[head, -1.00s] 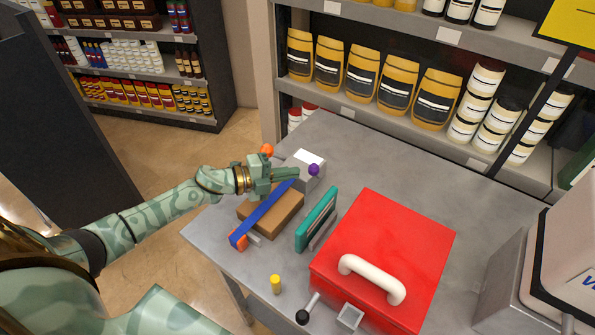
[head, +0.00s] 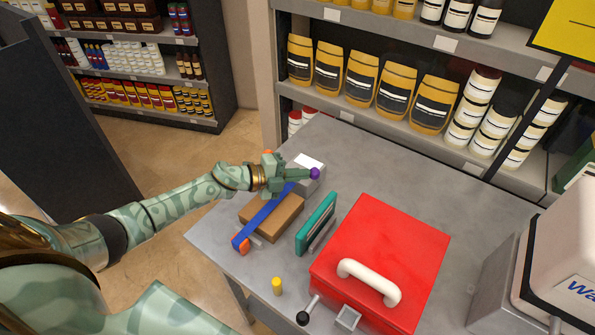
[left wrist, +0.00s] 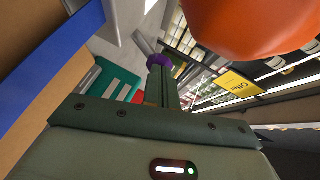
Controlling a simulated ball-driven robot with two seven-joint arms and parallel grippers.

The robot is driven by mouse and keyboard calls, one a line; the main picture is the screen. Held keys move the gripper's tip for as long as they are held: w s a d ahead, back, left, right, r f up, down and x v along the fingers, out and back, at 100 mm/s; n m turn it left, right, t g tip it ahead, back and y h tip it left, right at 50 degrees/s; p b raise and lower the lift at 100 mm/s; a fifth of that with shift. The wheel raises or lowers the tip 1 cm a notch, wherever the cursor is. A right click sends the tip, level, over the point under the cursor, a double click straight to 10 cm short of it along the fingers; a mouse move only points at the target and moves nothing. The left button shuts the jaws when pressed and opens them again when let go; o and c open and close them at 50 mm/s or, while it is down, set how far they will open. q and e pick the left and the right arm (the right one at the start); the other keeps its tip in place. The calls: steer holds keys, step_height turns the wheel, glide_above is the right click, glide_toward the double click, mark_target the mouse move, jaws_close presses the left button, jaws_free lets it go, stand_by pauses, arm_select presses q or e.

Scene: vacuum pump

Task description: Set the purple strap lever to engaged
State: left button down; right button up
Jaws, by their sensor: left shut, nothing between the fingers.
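The purple knob (head: 314,174) of the strap lever sits at the right side of a grey block with a white label (head: 308,161). A blue strap (head: 264,218) runs from there over a brown box (head: 287,216) to an orange end piece (head: 241,245). My left gripper (head: 306,175) is shut and empty, with its fingertips at the purple knob. In the left wrist view the purple knob (left wrist: 158,60) shows just beyond the fingertips; I cannot tell whether they touch. An orange ball (left wrist: 250,22) is large and close there. The lever's arm is mostly hidden. My right gripper is out of view.
A teal panel (head: 316,222) stands upright beside the brown box. A red case (head: 390,235) with a white handle (head: 368,281) is to the right. A small yellow cylinder (head: 277,286) stands near the front edge. The back of the grey table (head: 385,160) is clear.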

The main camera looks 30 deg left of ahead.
arm_select(q)
steer(key=w+r+n+g+y+p, duration=0.1)
steer(key=w+r+g+p, duration=0.1)
steer(key=p, duration=0.4)
steer(key=shift+w+d+r, duration=0.15)
steer(key=shift+w+r, duration=0.2)
steer(key=shift+w+n+g+p, duration=0.3)
steer(key=shift+w+g+p, duration=0.05)
steer(key=shift+g+p, duration=0.2)
steer(key=shift+w+d+g+y, duration=0.1)
steer(key=shift+w+g+y, duration=0.25)
steer(key=shift+y, duration=0.05)
steer(key=shift+w+d+f+n+g, duration=0.1)
steer(key=shift+w+n+g, duration=0.3)
steer(key=shift+w+g, duration=0.2)
steer(key=shift+w+f+b, duration=0.1)
steer(key=shift+w+b, duration=0.25)
steer(key=shift+b, duration=0.05)
steer(key=shift+s, duration=0.1)
steer(key=shift+d+r+p, duration=0.1)
steer(key=shift+r+p, duration=0.8)
